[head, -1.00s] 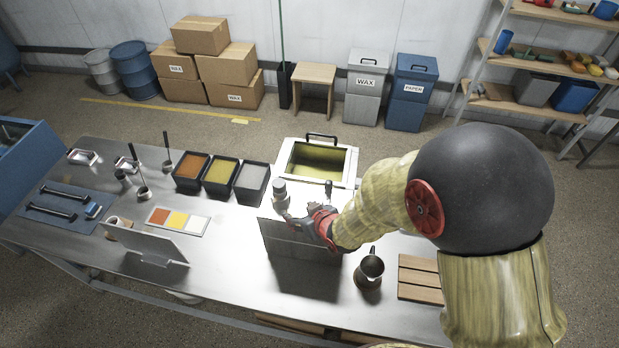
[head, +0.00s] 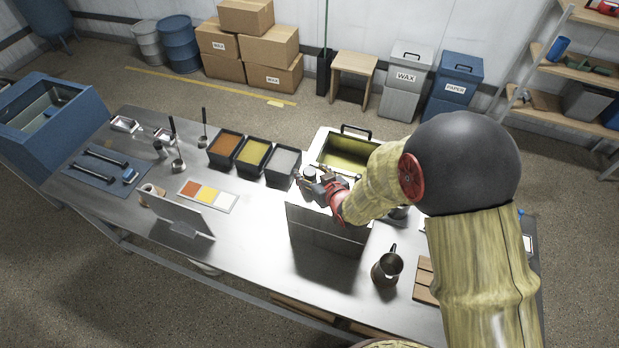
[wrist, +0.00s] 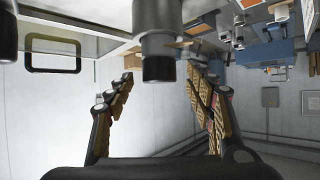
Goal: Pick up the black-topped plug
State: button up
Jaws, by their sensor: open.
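The black-topped plug is a grey cylinder (wrist: 156,20) with a black end, at the top middle of the wrist view, which looks upside down. It lies between the two fingers of my open gripper (wrist: 160,88), which are spread either side of its black end. I see no contact with either finger. In the head view my gripper (head: 318,184) is at the near side of the white wax box (head: 325,138). The plug is small there and mostly lost among the fingers.
An upright metal plate (head: 325,236) stands just below my gripper. A dark metal jug (head: 387,268) is at right. Three dark trays, the nearest with grey contents (head: 284,160), stand at left. The box's handle (wrist: 53,56) shows in the wrist view.

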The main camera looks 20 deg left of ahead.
jog(key=shift+x, duration=0.85)
jog(key=shift+c, duration=1.3)
jog(key=c, duration=1)
